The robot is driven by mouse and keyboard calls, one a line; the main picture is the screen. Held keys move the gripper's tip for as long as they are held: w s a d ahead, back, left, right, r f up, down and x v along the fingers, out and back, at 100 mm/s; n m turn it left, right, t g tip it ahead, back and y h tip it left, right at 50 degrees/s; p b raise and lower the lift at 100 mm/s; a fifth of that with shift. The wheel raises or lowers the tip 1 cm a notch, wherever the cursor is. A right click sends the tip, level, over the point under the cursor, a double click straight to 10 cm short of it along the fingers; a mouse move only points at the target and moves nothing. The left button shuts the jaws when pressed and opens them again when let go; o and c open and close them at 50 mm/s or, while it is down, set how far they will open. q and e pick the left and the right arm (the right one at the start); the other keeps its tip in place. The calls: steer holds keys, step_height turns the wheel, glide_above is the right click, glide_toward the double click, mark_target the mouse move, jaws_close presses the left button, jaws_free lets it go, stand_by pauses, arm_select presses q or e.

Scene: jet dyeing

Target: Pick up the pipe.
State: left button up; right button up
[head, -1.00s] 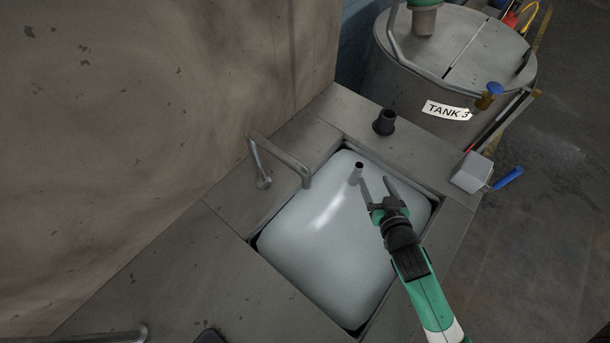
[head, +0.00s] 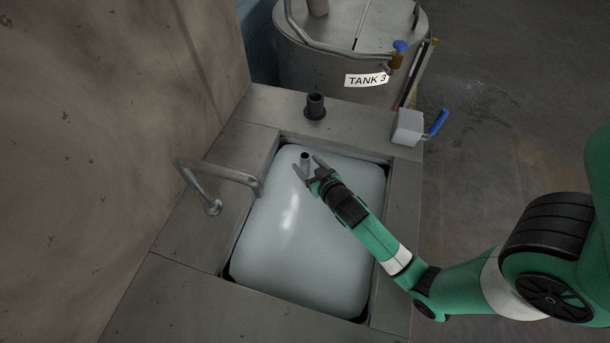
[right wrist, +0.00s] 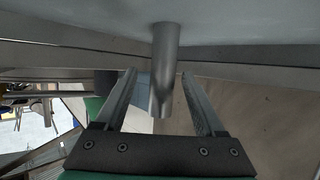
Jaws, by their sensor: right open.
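A short grey metal pipe (head: 305,160) stands up from the pale rounded tank top (head: 310,225) in the head view. My right gripper (head: 307,165) is open, with its fingers on either side of the pipe. In the right wrist view the pipe (right wrist: 164,60) shows between the two spread fingers (right wrist: 160,85), with a visible gap on each side. The pipe's lower end is hidden in the head view by the gripper. My left gripper is not in view.
A bent metal tube (head: 225,175) rises from the counter at left of the tank opening. A black fitting (head: 315,107) stands behind it. A grey box (head: 408,127) with a blue lever is at right. Tank 3 (head: 335,75) stands at the back.

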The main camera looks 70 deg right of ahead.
steer(key=b+x, duration=0.1)
steer(key=x, duration=0.3)
steer(key=shift+w+f, duration=0.1)
steer(key=shift+w, duration=0.1)
steer(key=shift+c, duration=0.3)
jaws_close()
stand_by(0.9)
